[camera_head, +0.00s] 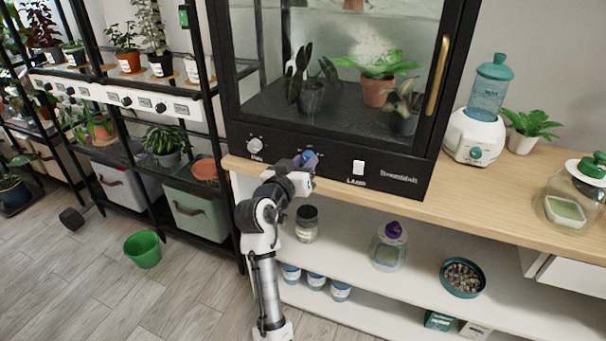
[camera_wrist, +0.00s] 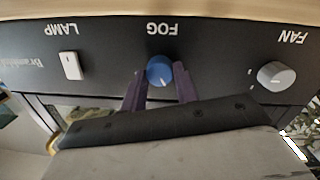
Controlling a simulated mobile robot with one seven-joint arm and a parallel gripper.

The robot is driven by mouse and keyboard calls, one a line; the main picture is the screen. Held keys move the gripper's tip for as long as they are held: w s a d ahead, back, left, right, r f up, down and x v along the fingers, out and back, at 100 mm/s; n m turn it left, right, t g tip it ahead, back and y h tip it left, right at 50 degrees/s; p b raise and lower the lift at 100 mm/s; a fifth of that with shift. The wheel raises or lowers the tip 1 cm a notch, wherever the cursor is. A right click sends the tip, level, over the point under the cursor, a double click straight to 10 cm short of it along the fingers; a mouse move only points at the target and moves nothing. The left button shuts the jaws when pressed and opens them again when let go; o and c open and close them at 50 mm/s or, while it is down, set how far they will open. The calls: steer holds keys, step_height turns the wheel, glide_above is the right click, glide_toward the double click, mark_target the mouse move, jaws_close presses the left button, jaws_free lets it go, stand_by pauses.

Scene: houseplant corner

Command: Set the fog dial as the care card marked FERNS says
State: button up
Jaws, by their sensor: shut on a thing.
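The fog dial is a round blue knob (camera_wrist: 159,69) under the label FOG in the wrist view, which shows the panel upside down. My gripper (camera_head: 306,160) is at the black front panel of the glass cabinet (camera_head: 330,143). Its two purple fingers (camera_wrist: 160,84) stand on either side of the blue knob, shut on it. The fingers cover its sides, and I cannot read its pointer or any scale. My gripper hides most of the knob in the head view. I can make out no care card marked FERNS in either view.
The grey fan knob (camera_wrist: 277,75) and white lamp switch (camera_wrist: 71,66) sit on either side of the fog dial. Plants stand inside the glass cabinet. A wooden counter (camera_head: 510,190) extends right, with jars on white shelves below. A green bucket (camera_head: 142,249) stands on the floor.

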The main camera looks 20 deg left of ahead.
steer(key=m+b, duration=0.3)
steer(key=m, duration=0.1)
steer(key=shift+m+b, duration=0.35)
steer(key=shift+m, duration=0.05)
stand_by(0.4)
steer(key=o, duration=1)
steer(key=shift+c, duration=0.2)
steer(key=shift+s, duration=0.1)
steer(key=s, duration=0.7)
steer(key=shift+s+a+r, duration=0.15)
steer(key=shift+r, duration=0.15)
steer(key=shift+y, duration=0.3)
